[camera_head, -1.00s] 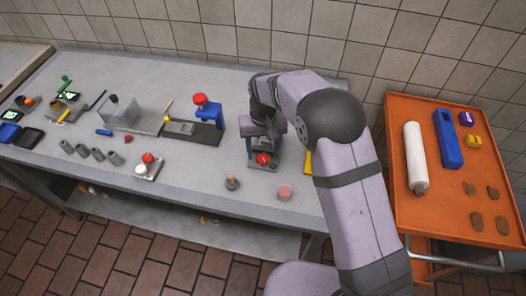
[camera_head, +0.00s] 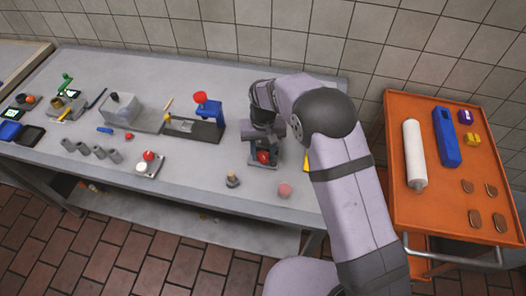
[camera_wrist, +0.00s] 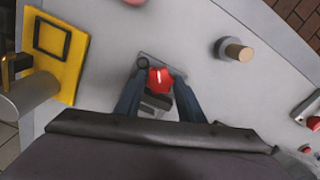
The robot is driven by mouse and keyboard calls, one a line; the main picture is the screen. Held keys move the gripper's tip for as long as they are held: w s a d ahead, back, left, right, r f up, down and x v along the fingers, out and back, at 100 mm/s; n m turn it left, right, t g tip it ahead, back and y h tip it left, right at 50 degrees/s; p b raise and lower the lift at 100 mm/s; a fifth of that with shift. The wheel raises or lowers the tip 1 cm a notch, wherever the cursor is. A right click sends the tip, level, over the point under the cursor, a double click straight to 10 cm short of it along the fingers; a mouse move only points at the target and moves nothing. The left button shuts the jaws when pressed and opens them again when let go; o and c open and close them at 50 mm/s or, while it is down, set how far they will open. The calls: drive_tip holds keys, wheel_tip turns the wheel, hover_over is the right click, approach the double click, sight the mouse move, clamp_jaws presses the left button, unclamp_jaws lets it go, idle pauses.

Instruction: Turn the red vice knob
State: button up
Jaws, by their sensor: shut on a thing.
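The red vice knob (camera_head: 263,157) sits at the front of a small grey vice (camera_head: 254,163) on the grey table. In the wrist view the red knob (camera_wrist: 160,79) shows between the two dark fingers of my gripper (camera_wrist: 157,86), with a pale mark on its top. My gripper points down over the vice and its fingers are shut on the knob's sides. The arm hides most of the rear of the vice in the head view.
A wooden-topped peg (camera_head: 232,180) and a pink disc (camera_head: 285,190) stand near the table's front edge. A yellow plate (camera_wrist: 60,60) lies beside the vice. A blue press with a red top (camera_head: 208,105) stands to the left. An orange cart (camera_head: 440,235) is at right.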

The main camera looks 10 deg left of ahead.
sight(263, 155)
drive_tip(key=shift+m, duration=0.3)
drive_tip(key=m+b, duration=0.1)
drive_tip(key=m, duration=0.4)
drive_tip(key=shift+a, duration=0.1)
drive_tip(key=m+b, duration=0.1)
drive_tip(key=m, duration=0.4)
drive_tip(key=shift+w+r, duration=0.1)
idle(0.4)
drive_tip(key=o, duration=1)
drive_tip(key=shift+o, duration=0.2)
drive_tip(key=shift+r+b, duration=1.25)
drive_tip(key=shift+r, duration=2.45)
